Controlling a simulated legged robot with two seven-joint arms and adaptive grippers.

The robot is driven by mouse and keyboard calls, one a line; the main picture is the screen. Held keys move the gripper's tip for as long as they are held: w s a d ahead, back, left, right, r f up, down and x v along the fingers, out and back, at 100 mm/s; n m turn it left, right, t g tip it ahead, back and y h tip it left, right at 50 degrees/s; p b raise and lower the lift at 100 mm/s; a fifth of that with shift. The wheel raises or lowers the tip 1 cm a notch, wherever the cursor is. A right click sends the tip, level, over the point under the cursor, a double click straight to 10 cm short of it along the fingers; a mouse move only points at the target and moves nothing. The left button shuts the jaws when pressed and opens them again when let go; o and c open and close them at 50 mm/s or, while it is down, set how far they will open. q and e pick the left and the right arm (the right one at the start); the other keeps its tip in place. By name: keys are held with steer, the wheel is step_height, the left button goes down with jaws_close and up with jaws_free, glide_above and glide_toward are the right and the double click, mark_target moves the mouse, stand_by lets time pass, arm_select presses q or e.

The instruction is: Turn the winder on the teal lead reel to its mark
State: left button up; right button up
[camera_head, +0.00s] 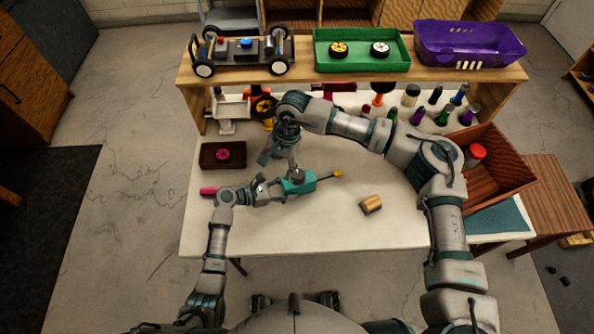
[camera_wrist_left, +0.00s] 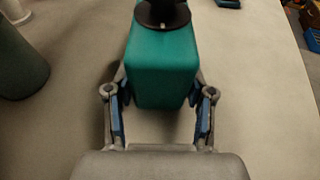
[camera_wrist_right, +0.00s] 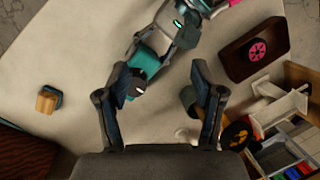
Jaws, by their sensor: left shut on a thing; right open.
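The teal lead reel (camera_head: 300,186) is a teal block near the middle of the table. My left gripper (camera_head: 279,190) is shut on it from the left; in the left wrist view the fingers flank the teal block (camera_wrist_left: 162,70). The dark round winder (camera_wrist_left: 162,12) sits on top, cut off by that view's upper edge. My right gripper (camera_wrist_right: 162,85) is open; in the right wrist view the reel (camera_wrist_right: 152,68) and winder (camera_wrist_right: 135,88) show between and beyond its fingertips. I cannot tell whether the right fingers touch the winder. The mark cannot be made out.
A dark green cylinder (camera_wrist_left: 20,60) stands near the reel. A yellow-tipped dark rod (camera_head: 337,174) lies right of the reel. A wooden block (camera_head: 371,204) lies farther right. A dark box with a pink wheel (camera_head: 223,154) is left. A wooden crate (camera_head: 500,180) and back shelf (camera_head: 300,78) bound the table.

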mark_target(297, 174)
steer(key=w+d+r+t+h, duration=0.1)
steer(key=w+d+r+h, duration=0.2)
steer(key=d, duration=0.3)
steer(key=shift+n, duration=0.4)
steer(key=f, duration=1.2)
steer(key=shift+a, duration=0.25)
steer(key=c, duration=1.1)
